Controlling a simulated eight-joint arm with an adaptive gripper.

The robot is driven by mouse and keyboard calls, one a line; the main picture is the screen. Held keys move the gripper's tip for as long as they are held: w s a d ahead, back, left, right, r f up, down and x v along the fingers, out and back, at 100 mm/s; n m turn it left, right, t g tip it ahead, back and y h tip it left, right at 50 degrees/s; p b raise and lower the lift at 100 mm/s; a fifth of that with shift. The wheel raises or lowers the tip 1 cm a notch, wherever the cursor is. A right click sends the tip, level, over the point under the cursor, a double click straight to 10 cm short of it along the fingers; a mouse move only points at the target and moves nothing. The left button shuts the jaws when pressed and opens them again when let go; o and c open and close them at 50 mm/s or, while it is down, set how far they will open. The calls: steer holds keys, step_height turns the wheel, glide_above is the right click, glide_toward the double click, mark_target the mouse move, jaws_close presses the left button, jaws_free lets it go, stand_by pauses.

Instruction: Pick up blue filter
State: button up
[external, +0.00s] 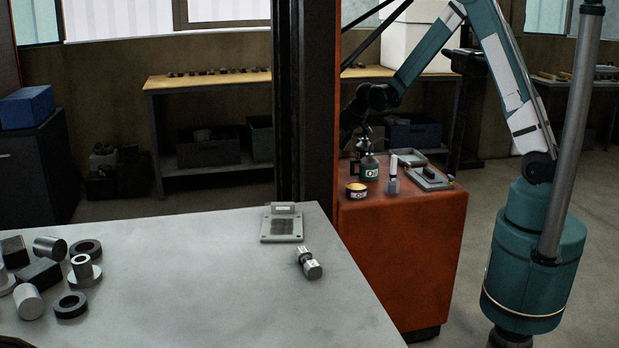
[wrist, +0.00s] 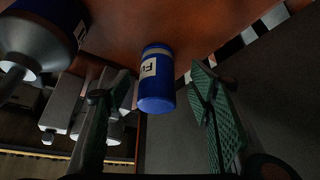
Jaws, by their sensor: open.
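The blue filter (wrist: 156,88) is a blue cylinder with a white label and a pale band, in the middle of the wrist view against the red cart top. It lies ahead of my gripper (wrist: 154,104), in the gap between the two green-padded fingers. The fingers are open and I see no contact with it. In the external view a small dark can with a pale label (external: 356,191), at the near left of the cart top, appears to be this filter. My gripper there (external: 350,135) is above the cart's left side, dark and partly hidden by the post.
The red cart (external: 400,260) also bears a dark labelled container (external: 368,168), a pale upright bottle (external: 392,177) and grey metal parts (external: 430,179). A larger blue container (wrist: 40,40) is at upper left in the wrist view. A grey table (external: 200,290) with metal parts stands in front.

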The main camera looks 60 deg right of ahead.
steer(key=shift+w+f, duration=0.15)
steer(key=shift+f, duration=0.1)
steer(key=shift+d+b+x, duration=0.15)
steer(key=shift+b+x, duration=0.2)
steer(key=shift+x, duration=0.95)
steer(key=shift+d+b+x, duration=0.15)
steer(key=shift+b+x, duration=0.2)
steer(key=shift+x, duration=1)
steer(key=shift+w+r, duration=0.15)
steer(key=c, duration=1.1)
steer(key=shift+r, duration=0.15)
steer(key=shift+c, duration=0.2)
step_height(320, 180, up, 10)
steer(key=shift+f+p, duration=0.15)
steer(key=shift+p, duration=0.9)
